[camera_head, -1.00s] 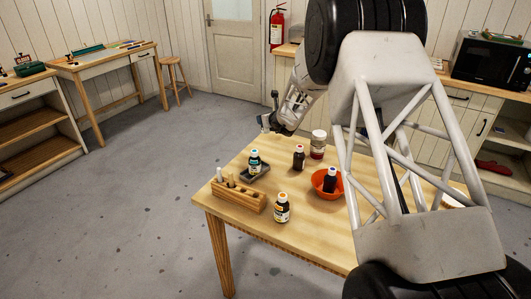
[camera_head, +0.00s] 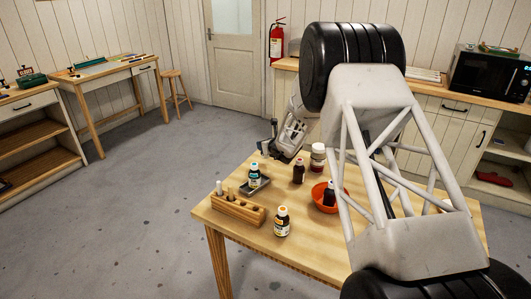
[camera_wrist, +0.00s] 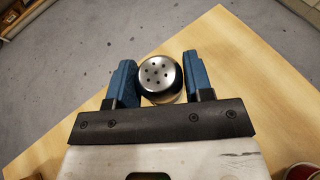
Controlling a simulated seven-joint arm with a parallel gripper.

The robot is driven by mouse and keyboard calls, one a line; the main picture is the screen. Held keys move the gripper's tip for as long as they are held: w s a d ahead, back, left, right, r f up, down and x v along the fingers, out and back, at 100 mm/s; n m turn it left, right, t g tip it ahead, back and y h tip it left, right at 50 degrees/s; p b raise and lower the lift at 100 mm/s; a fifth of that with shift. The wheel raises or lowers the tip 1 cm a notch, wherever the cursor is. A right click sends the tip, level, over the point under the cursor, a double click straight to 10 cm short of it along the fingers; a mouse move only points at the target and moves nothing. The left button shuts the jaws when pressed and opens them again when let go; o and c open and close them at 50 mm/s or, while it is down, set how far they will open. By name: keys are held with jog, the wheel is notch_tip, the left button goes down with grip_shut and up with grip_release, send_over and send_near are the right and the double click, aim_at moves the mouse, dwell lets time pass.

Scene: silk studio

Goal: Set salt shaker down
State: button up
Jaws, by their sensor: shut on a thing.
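The salt shaker (camera_wrist: 160,76) shows in the wrist view from above, with a round silver cap with several dark holes. My gripper (camera_wrist: 160,82) has its two blue fingers closed on either side of it. In the head view my gripper (camera_head: 267,149) is low over the far left part of the wooden table (camera_head: 310,233). I cannot make out the shaker in the head view. I cannot tell whether its base touches the table.
On the table stand a wooden rack (camera_head: 237,208), an orange-labelled bottle (camera_head: 282,224), a bottle on a grey tray (camera_head: 254,177), a dark bottle (camera_head: 298,172), a jar with a white lid (camera_head: 318,157) and an orange bowl (camera_head: 319,194) holding a bottle.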

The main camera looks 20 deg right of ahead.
jog(key=shift+f, duration=1.9)
jog(key=shift+f, duration=0.1)
jog(key=o, duration=1)
jog(key=shift+s, duration=0.1)
